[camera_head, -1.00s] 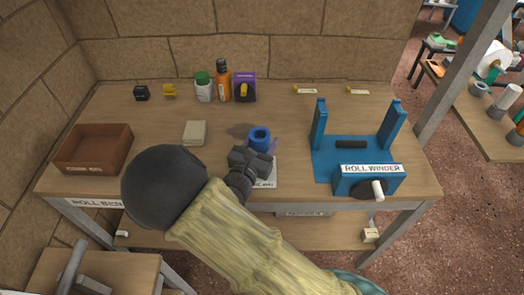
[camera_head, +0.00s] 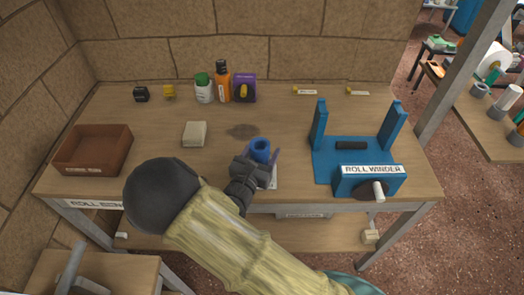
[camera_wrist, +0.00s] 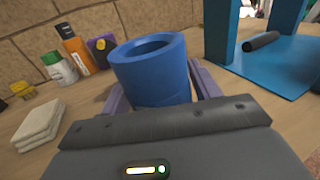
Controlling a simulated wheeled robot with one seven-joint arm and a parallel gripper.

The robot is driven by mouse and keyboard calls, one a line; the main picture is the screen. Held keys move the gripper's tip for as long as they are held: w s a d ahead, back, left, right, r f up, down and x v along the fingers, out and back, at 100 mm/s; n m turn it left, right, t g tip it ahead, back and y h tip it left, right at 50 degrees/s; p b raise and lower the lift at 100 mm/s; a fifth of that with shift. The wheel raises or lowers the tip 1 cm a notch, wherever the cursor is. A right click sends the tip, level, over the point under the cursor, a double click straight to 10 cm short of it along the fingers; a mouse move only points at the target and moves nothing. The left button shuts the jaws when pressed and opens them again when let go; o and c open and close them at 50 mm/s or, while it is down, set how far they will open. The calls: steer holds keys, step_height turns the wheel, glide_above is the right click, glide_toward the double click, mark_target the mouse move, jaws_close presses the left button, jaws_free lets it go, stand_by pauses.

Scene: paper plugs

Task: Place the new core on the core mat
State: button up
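The new core, a blue hollow cylinder (camera_head: 260,150), stands upright at the front middle of the table, at the core mat. In the wrist view the core (camera_wrist: 150,70) fills the space between my purple fingers. My gripper (camera_head: 265,158) is around the core from the front, one finger on each side. The right finger stands a little apart from the core, so the gripper looks open. The core mat is a pale sheet (camera_head: 272,180) mostly hidden by the gripper and core. The contact under the core is hidden.
The blue roll winder (camera_head: 325,165) stands close on the right. A brown bin (camera_head: 94,150) is at the left, and a pale stack of pads (camera_head: 195,133) lies between. Bottles (camera_head: 222,82) and a purple box (camera_head: 245,87) stand at the back.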

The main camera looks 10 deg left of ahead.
steer(key=shift+o, duration=0.6)
steer(key=shift+r, duration=0.1)
steer(key=shift+r, duration=0.15)
steer(key=s, duration=0.4)
steer(key=s+a, duration=0.1)
steer(key=s, duration=0.3)
steer(key=s+a, duration=0.1)
steer(key=s, duration=0.2)
steer(key=shift+s, duration=0.4)
